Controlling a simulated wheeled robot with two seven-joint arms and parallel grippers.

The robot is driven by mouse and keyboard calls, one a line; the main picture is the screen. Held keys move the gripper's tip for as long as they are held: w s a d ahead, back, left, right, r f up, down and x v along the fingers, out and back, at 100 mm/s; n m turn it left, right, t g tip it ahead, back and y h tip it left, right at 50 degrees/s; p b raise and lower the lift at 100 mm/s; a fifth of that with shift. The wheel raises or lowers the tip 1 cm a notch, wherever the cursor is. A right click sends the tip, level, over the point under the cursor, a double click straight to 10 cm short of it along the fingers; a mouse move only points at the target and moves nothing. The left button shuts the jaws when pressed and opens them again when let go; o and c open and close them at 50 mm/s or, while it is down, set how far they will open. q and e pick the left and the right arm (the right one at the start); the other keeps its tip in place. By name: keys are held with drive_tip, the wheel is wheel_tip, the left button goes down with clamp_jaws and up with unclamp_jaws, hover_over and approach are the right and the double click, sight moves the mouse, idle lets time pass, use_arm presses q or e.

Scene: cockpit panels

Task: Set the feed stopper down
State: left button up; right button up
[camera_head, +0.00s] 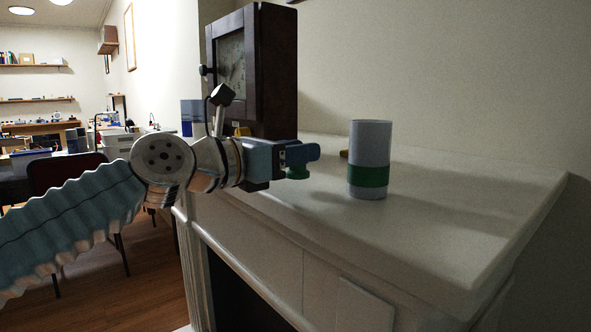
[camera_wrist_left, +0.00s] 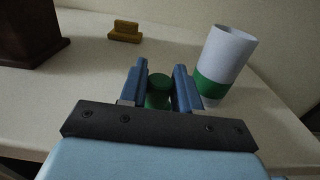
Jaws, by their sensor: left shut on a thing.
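The feed stopper (camera_head: 297,173), a small green piece, is between the fingers of my left gripper (camera_head: 300,154). In the left wrist view the green stopper (camera_wrist_left: 158,92) sits between the two blue fingers (camera_wrist_left: 160,85), which are shut on it. The gripper is over the white mantel shelf (camera_head: 440,215), left of a pale cylinder with a green band (camera_head: 370,145). The gap between stopper and shelf is hard to judge. The cylinder also stands upright to the right in the wrist view (camera_wrist_left: 226,55). My right gripper is not in view.
A dark wooden clock (camera_head: 268,70) stands on the shelf behind my left gripper. A small yellow block (camera_wrist_left: 125,31) lies between the clock and the cylinder. The shelf right of the cylinder is clear, out to its edge.

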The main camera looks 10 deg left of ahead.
use_arm(q)
drive_tip(key=shift+f, duration=0.9)
drive_tip(key=shift+f, duration=0.25)
drive_tip(key=o, duration=1)
drive_tip(key=shift+r, duration=0.1)
drive_tip(key=shift+r, duration=0.25)
drive_tip(key=shift+s+a+f, duration=0.1)
drive_tip(key=shift+s+a, duration=0.15)
drive_tip(key=shift+a, duration=0.05)
drive_tip(key=v, duration=1.1)
drive_tip(key=shift+s, duration=0.2)
drive_tip(key=shift+a, duration=0.1)
